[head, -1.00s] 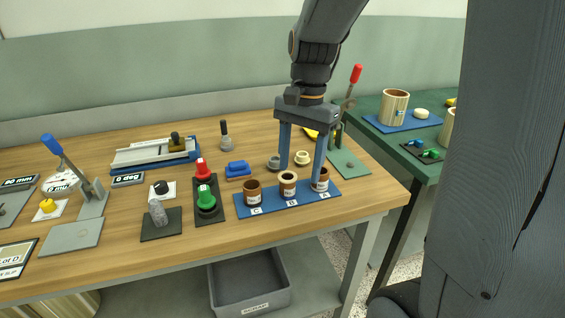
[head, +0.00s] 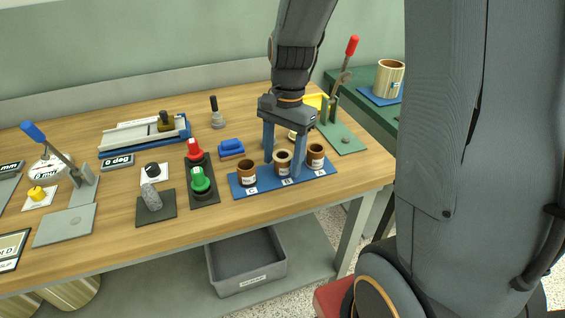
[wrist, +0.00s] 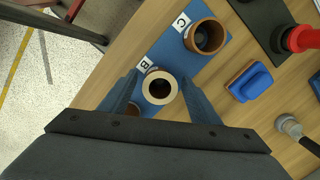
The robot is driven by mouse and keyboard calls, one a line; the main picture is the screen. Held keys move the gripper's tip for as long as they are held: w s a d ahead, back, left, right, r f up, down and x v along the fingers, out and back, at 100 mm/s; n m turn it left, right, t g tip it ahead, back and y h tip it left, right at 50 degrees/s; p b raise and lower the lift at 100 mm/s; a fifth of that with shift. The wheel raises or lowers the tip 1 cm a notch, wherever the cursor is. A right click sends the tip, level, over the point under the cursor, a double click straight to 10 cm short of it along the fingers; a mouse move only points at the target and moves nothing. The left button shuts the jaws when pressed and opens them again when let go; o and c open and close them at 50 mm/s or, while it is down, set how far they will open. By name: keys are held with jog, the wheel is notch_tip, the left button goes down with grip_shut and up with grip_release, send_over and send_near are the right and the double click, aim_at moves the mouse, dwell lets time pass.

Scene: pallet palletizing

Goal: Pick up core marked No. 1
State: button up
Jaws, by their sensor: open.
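Three brown cores stand upright on a blue mat (head: 236,191): a left one (head: 247,174) by the letter C, a middle one (head: 283,163) with a pale rim, and a right one (head: 316,156). Each has a small pale label; I cannot read which is No. 1. My gripper (head: 283,168) is open and points down, its fingers either side of the middle core. In the wrist view the middle core (wrist: 160,87), by the letter B, sits between the fingertips (wrist: 160,77). The C core (wrist: 205,37) is outside them. The right core is mostly hidden there by my gripper.
A toggle clamp with a red handle (head: 351,46) stands behind right. A grey bin (head: 246,262) is below the table.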

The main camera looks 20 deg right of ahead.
jog(key=c, duration=1.1)
jog(key=shift+r, duration=0.1)
